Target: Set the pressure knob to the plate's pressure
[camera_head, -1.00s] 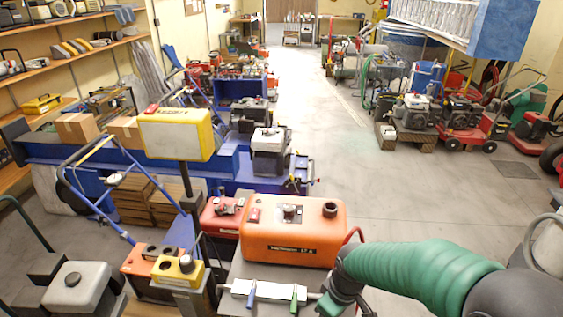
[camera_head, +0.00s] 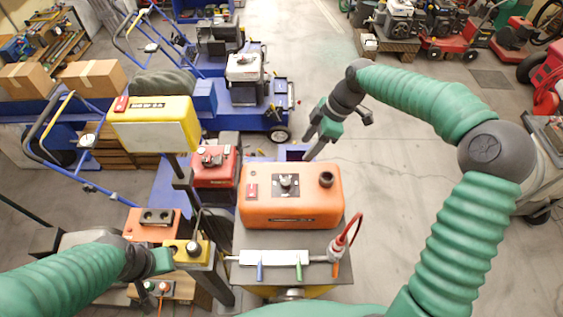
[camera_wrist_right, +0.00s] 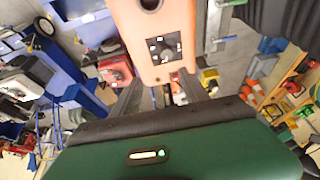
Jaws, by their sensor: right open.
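The orange box (camera_head: 265,208) stands on a grey-topped cart, with a dark knob (camera_head: 288,184) on a square plate on its top. The knob and plate also show in the right wrist view (camera_wrist_right: 164,49). I cannot read the markings or the knob's setting. A dark label plate (camera_head: 292,220) is on the box's front, too small to read. My right gripper (camera_head: 314,140) is open and empty behind the box's right rear corner, apart from the knob. My left gripper (camera_head: 160,261) is beside a yellow box (camera_head: 190,250) with a black knob; its jaws are unclear.
A yellow box with a pale panel (camera_head: 160,137) stands on a post at left. A red unit (camera_head: 214,172) sits left of the orange box. A white bar (camera_head: 280,258) with blue and green handles lies in front.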

